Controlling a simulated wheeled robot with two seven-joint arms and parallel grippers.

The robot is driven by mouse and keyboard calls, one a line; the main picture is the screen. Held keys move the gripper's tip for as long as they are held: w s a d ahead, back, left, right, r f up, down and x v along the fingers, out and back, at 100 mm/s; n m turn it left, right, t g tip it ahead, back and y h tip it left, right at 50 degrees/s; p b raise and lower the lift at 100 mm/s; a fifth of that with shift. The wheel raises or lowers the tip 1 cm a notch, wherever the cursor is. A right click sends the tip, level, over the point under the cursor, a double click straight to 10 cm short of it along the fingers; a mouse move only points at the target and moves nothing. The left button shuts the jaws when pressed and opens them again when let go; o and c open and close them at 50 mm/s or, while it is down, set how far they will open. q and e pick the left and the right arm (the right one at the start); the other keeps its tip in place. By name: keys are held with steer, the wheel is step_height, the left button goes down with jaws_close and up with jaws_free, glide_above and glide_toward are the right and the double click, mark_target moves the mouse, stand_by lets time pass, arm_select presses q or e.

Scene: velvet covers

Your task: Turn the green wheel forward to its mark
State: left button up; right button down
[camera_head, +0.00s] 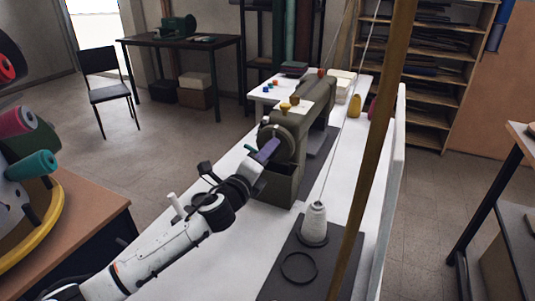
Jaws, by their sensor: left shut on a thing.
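The dull green wheel (285,144) is on the near end of a large olive sewing machine (313,108), in the middle of the head view. My left gripper (259,153) reaches in from the lower left and is shut at the near left side of the wheel. A purple piece and a small teal piece show at its fingertips. The fingers hide part of the rim, and the exact grip is too small to see. I cannot make out the mark. My right gripper is not in view.
The machine stands on a long white table (222,200). A white thread cone (314,222) stands on a dark board nearer me, with a brown post (372,165) to its right. Colored spools (32,164) are on the left. A black chair (108,88) stands at the back left.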

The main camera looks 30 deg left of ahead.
arm_select(q)
steer(key=shift+n+p, duration=0.45)
steer(key=shift+n, duration=3.45)
steer(key=o, duration=1)
steer(key=shift+a, duration=0.1)
steer(key=shift+o, duration=0.2)
steer(key=s, duration=1)
steer(key=shift+s+d+b, duration=0.2)
steer(key=shift+d+b, duration=0.15)
